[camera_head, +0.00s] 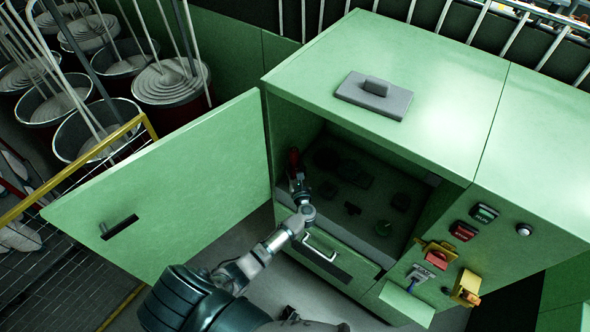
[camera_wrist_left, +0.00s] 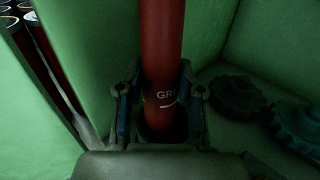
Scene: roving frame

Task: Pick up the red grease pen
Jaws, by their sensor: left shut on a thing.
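The red grease pen (camera_wrist_left: 161,50) is a red cylinder with white lettering beginning "GR". In the left wrist view it stands between the fingers of my left gripper (camera_wrist_left: 160,105), which is shut on it. In the head view my left gripper (camera_head: 298,178) reaches through the open front of the green cabinet, near its left inner wall. The red pen (camera_head: 293,158) shows there as a small dark red shape at the fingers. The pen's lower end is hidden by the gripper. My right gripper is not in view.
The green cabinet (camera_head: 420,45) has its door (camera_head: 170,190) swung open to the left. Dark gear-like parts (camera_wrist_left: 238,95) lie on the shelf right of the gripper. A drawer handle (camera_head: 320,249) sits below the opening, and switches (camera_head: 464,231) are on the right.

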